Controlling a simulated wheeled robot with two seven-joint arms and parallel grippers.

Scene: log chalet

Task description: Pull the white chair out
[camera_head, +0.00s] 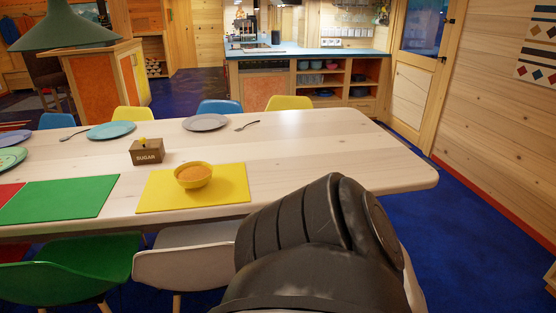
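The white chair (185,268) stands at the near side of the wooden table (320,150), to the right of a green chair. Its backrest is toward me and its seat reaches under the table edge. A dark, bulky link of my own arm fills the lower middle and hides the chair's right part. A strip of white shows at the right of that link, and I cannot tell if it is the same chair. Neither gripper is in view, so any contact with the chair is hidden.
A green chair (75,268) stands close at the left. On the table are a yellow mat (225,199) with a yellow bowl (194,176), a sugar box (147,151) and plates. Blue floor (470,240) is clear at the right, up to the wooden wall.

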